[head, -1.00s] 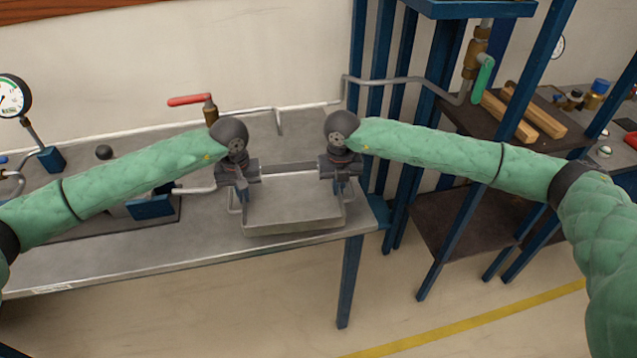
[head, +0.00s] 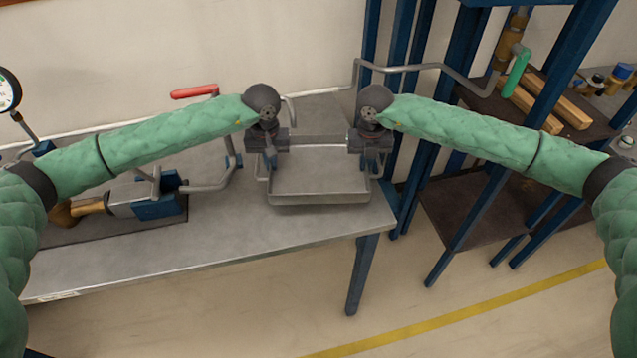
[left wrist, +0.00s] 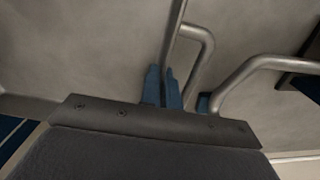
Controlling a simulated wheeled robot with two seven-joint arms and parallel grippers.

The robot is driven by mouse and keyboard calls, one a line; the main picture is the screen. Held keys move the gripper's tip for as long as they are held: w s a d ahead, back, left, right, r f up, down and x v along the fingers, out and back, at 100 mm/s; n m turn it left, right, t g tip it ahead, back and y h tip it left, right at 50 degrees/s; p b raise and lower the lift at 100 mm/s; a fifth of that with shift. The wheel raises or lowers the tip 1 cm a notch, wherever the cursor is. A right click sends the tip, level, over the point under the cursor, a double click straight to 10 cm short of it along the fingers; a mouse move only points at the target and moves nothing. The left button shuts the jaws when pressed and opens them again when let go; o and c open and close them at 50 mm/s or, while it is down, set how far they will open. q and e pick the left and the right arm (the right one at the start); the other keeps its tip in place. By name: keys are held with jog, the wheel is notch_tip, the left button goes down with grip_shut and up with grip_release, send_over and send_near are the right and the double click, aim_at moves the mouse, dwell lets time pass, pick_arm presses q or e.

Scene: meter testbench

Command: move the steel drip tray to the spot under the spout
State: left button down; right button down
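The steel drip tray (head: 320,188) is a shallow grey pan over the right end of the bench, in front of a downturned pipe end (head: 291,108). It looks level; whether it touches the benchtop is unclear. My left gripper (head: 269,160) is at its left side. In the left wrist view the blue fingers (left wrist: 161,88) are close together around a grey bent bar, apparently the tray's handle. My right gripper (head: 372,160) is at the tray's right side, with its fingers down at the handle there; its grip is partly hidden.
A red-handled valve (head: 195,92) stands behind my left arm. Blue posts (head: 400,70) and a shelf (head: 490,220) stand right of the bench (head: 230,245). The front benchtop is clear.

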aim_at(272, 174)
pick_arm(q)
jog(key=shift+s+f, duration=0.1)
pick_arm(e)
jog(key=shift+s+d+f, duration=0.1)
jog(key=shift+d+f, duration=0.05)
jog(key=shift+d, duration=0.05)
